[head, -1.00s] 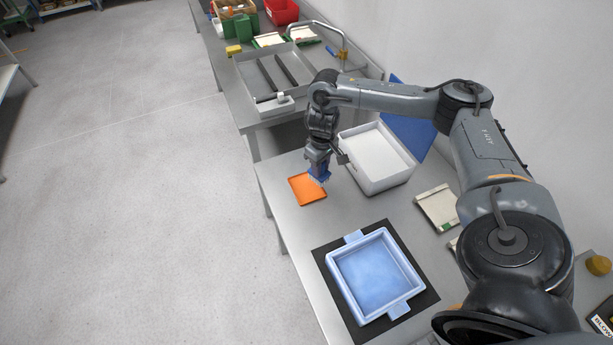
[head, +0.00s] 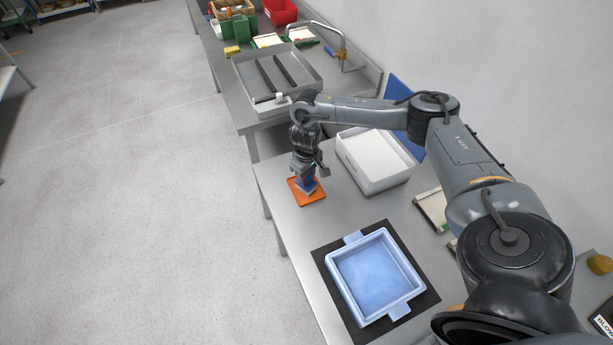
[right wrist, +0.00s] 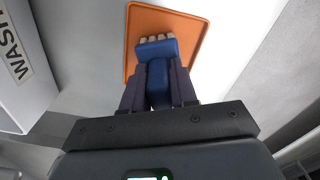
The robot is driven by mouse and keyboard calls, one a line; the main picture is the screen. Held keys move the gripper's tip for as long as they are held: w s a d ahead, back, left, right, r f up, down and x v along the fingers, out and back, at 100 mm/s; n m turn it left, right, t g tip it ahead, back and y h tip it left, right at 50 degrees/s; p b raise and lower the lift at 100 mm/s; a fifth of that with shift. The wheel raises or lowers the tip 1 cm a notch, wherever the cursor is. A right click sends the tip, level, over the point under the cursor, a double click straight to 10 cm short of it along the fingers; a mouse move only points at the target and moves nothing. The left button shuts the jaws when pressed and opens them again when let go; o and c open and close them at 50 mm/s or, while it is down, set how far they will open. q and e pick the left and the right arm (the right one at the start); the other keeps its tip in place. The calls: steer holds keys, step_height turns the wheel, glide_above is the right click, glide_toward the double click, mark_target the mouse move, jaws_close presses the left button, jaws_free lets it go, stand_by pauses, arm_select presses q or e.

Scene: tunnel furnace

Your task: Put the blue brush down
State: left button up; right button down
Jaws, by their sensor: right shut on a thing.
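My right gripper (head: 308,180) is shut on the blue brush (right wrist: 157,50), seen best in the right wrist view, where the fingers (right wrist: 158,85) grip its blue handle. The brush has pale bristle tufts at its far end. It is over the orange tray (head: 305,199), a flat, low-rimmed tray on the grey table; the tray also fills the top of the right wrist view (right wrist: 194,40). I cannot tell whether the bristles touch the tray. My left gripper is not in view.
A white bin (head: 372,172) stands just right of the orange tray. A light blue square mould (head: 402,308) lies on a black mat (head: 329,255) nearer me. A grey sink (head: 312,80) is beyond. The table between the tray and the mat is clear.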

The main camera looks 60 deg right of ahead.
steer(key=shift+f, duration=0.1)
steer(key=c, duration=0.9)
jaws_free()
